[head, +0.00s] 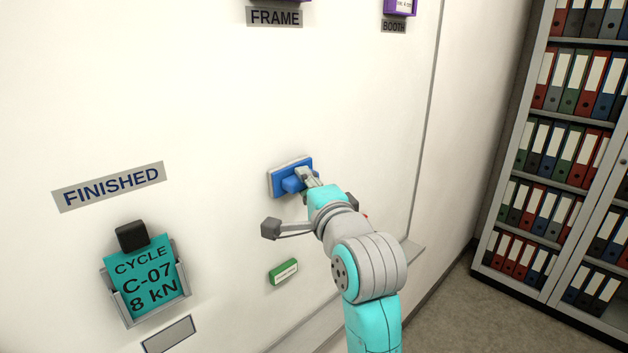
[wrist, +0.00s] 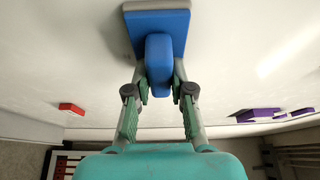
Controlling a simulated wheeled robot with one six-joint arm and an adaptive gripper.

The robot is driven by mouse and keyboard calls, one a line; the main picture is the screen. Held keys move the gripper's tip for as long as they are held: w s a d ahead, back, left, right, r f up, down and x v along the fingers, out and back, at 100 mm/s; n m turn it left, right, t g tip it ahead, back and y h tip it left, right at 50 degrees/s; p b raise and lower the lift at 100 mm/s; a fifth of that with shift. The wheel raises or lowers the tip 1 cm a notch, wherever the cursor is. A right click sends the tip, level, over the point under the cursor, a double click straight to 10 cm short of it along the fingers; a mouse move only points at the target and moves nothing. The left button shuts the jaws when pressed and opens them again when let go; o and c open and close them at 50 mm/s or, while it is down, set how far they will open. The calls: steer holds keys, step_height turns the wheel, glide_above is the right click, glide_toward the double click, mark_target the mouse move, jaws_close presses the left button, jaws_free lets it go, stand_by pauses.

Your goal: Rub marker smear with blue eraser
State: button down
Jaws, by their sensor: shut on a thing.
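The blue eraser (head: 289,175) is at the whiteboard, its flat face toward the board and seemingly against it. In the wrist view the eraser (wrist: 158,25) is at the top centre, with its blue handle pointing back at me. My gripper (head: 307,180) is shut on that handle; the wrist view shows a finger of my gripper (wrist: 158,85) on each side of it. No marker smear shows in either view; the eraser and my arm cover part of the board.
A green eraser (head: 283,271) is on the board below. A teal card (head: 146,280) sits in a holder at lower left, under a FINISHED label (head: 108,187). Purple items (head: 400,6) are at the top. Binder shelves (head: 560,130) stand at right.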

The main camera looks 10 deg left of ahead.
steer(key=shift+s+a, duration=0.25)
steer(key=shift+r, duration=0.35)
steer(key=shift+w+d, duration=1.2)
steer(key=shift+w, duration=0.1)
steer(key=shift+w+d, duration=0.7)
steer(key=shift+w, duration=0.3)
steer(key=shift+w+d, duration=0.7)
steer(key=shift+w, duration=0.25)
steer(key=shift+w+d, duration=0.7)
steer(key=shift+w, duration=0.3)
steer(key=shift+a, duration=0.1)
steer(key=shift+s+a, duration=0.65)
steer(key=shift+s, duration=0.35)
steer(key=shift+s+a, duration=0.7)
steer(key=shift+s, duration=0.25)
steer(key=shift+s+a, duration=0.65)
steer(key=shift+s, duration=0.35)
steer(key=shift+s+a, duration=1.2)
steer(key=shift+s, duration=0.1)
